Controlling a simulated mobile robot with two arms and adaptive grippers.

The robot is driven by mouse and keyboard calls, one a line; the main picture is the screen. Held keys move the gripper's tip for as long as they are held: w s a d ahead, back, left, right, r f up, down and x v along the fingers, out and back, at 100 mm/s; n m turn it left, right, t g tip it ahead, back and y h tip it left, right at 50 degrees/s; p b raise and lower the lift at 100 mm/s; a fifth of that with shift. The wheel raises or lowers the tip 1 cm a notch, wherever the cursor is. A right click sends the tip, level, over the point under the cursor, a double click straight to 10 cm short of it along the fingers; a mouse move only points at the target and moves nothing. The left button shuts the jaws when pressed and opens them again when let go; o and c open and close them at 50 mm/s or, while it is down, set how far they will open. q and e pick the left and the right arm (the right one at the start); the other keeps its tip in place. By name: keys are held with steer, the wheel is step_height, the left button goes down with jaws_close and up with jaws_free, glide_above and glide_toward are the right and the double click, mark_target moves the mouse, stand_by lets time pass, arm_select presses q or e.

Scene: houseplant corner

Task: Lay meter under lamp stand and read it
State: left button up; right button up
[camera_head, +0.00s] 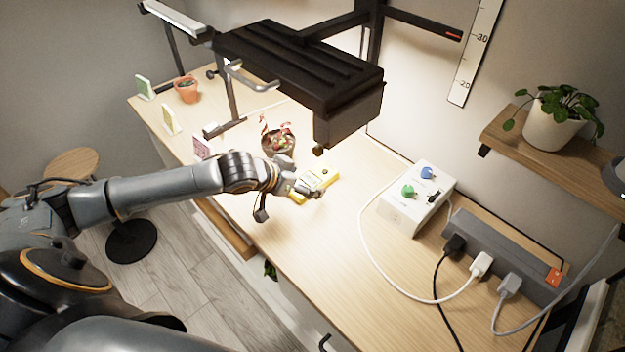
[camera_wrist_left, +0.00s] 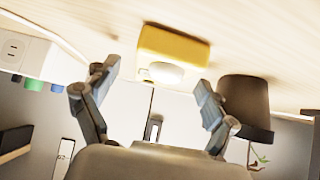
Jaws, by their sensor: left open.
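The yellow meter (camera_head: 327,179) lies on the wooden table below the large black lamp (camera_head: 300,70). It shows a white dome in the left wrist view (camera_wrist_left: 165,72), where the picture is upside down. My left gripper (camera_head: 303,184) is at the meter's near left side and partly covers it. In the left wrist view my left gripper (camera_wrist_left: 155,84) is open, and the meter lies in line with the gap between the fingertips. I cannot tell whether the fingers touch it. The meter's reading is too small to make out. My right gripper is not in view.
A dark pot with a red and green plant (camera_head: 278,141) stands close behind my left gripper; the pot (camera_wrist_left: 245,98) also shows in the wrist view. A white box with knobs (camera_head: 417,197), a power strip (camera_head: 497,250) and cables fill the right side. Bare table lies in front.

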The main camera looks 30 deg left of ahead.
arm_select(q)
steer(key=shift+w+d+f, duration=0.15)
steer(key=shift+w+f, duration=0.3)
steer(key=shift+w, duration=0.05)
steer(key=c, duration=1.3)
steer(key=shift+c, duration=0.9)
steer(key=shift+r, duration=0.15)
